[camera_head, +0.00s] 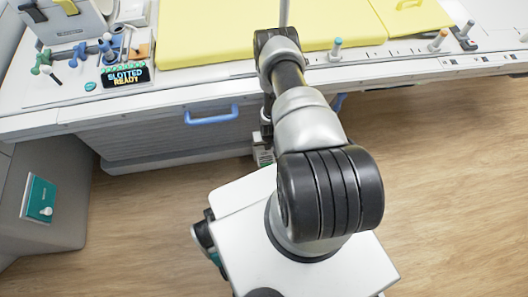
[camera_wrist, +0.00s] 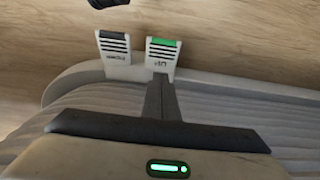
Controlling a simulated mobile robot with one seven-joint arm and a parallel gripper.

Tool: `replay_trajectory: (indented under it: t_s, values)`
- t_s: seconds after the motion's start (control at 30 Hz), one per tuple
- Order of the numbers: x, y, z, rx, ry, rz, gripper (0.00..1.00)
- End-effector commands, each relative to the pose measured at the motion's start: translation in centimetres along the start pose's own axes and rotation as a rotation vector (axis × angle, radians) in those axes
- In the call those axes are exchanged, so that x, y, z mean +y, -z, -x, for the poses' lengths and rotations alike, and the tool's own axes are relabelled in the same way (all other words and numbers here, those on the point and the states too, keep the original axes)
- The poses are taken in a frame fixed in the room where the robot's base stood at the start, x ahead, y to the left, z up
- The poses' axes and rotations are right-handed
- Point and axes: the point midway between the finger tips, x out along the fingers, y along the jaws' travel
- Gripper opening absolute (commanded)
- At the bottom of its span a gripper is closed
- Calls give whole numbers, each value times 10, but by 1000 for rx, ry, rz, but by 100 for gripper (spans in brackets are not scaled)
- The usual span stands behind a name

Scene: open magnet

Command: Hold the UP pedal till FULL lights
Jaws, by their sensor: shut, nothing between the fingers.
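The UP pedal (camera_wrist: 162,52), with a green ribbed pad and an upside-down UP label, shows at the top centre of the wrist view. A similar pedal (camera_wrist: 114,46) with a dark pad is left of it; its label is too small to read. My gripper (camera_wrist: 160,84) is shut and empty, its fingertips overlapping the near end of the UP pedal's plate. I cannot tell whether they touch it. In the head view, my arm hides most of the pedal area; a pale piece (camera_head: 263,155) shows at the table's foot. A small display (camera_head: 125,76) reads SLOTTED READY. No FULL light shows.
The patient table with a yellow pad (camera_head: 250,40) spans the back, with a blue handle (camera_head: 211,116) on its front. A grey housing with a teal panel (camera_head: 40,198) stands at left. Wood floor (camera_head: 450,180) is clear at right.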

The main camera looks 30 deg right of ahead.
Motion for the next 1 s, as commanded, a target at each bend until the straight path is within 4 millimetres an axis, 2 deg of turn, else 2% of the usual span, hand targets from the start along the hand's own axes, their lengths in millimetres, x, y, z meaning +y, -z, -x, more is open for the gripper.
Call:
replay_trajectory:
  t_s: [0.23, 0.37, 0.47, 0.8, 1.0]
  values:
    - [0, 0, 0, -1, 0, 0, 0]
    - [0, -1, -10, -2, 0, 0, 0]
    - [0, -1, -26, -1, 0, 0, 0]
    - [0, -2, -99, -1, 0, 0, 0]
    - [0, -12, -125, -3, 0, 0, 0]
